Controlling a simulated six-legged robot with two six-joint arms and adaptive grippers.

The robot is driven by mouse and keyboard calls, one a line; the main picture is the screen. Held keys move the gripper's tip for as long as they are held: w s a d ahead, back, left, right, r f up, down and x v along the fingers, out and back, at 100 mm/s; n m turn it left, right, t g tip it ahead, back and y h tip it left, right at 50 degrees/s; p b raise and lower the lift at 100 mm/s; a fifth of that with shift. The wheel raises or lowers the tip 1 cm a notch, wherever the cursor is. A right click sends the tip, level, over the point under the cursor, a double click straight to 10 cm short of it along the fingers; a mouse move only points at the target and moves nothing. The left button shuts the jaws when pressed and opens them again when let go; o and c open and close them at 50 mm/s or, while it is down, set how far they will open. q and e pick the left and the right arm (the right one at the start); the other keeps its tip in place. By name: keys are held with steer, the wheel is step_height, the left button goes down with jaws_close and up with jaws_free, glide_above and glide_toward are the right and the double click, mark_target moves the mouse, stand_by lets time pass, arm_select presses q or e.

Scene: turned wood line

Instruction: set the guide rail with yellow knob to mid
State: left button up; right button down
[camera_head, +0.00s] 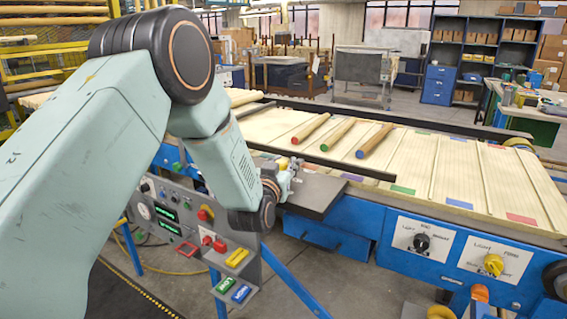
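A dark guide rail (330,163) runs along the near side of the slatted conveyor bed, and a second dark rail (400,118) runs along the far side. A small yellow-orange knob (283,162) shows at the near rail's left end, partly behind my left gripper (291,174). My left gripper is at this knob, over the left end of a dark plate. It is small and partly hidden by its own wrist, so I cannot tell whether its fingers touch the knob or are closed. My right gripper is not in view.
Several dowels with coloured ends, including a green-ended one (337,134), lie on the bed (450,165). A blue front panel has a black selector (421,242) and a yellow selector (494,264). A grey control box (165,215) with buttons stands below my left arm.

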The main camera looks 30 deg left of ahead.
arm_select(q)
steer(key=o, duration=0.3)
steer(key=shift+w, duration=0.2)
steer(key=shift+a+f, duration=0.1)
steer(key=shift+a, duration=0.05)
steer(key=shift+s, duration=0.4)
steer(key=s+d, duration=0.2)
steer(key=s, duration=0.9)
